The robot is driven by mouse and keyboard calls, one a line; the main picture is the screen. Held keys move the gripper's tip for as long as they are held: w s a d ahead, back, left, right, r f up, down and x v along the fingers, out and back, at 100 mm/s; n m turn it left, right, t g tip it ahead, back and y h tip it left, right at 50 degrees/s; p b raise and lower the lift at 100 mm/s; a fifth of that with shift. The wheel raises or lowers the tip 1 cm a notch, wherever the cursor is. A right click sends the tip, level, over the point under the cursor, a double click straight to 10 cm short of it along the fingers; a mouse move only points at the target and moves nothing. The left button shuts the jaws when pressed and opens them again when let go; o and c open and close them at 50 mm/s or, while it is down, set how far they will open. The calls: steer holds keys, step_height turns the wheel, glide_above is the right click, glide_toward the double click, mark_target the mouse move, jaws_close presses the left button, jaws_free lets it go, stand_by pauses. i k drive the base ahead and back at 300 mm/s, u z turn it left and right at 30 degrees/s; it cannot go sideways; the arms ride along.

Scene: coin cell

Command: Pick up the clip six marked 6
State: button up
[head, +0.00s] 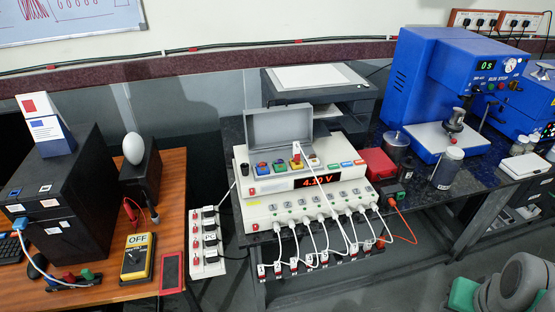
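A row of small red-and-white clips (309,261) hangs along the front edge of the bench, below the white instrument (312,209). White leads run down to them from the instrument's numbered sockets. The clip marks are too small to read surely; by its place in the row, the sixth from the left (339,257) seems to be clip six. A white connector (296,149) stands up among the coloured blocks on top of the instrument, with a white lead running down from it. My gripper is not in view.
An open grey case lid (278,128) rises behind the coloured blocks. A red box (376,164), a jar (447,168) and a blue press (444,88) stand to the right. A white power strip (206,242) stands left of the bench.

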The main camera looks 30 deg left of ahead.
mark_target(296, 150)
steer(key=u, duration=2.05)
steer(key=i, duration=1)
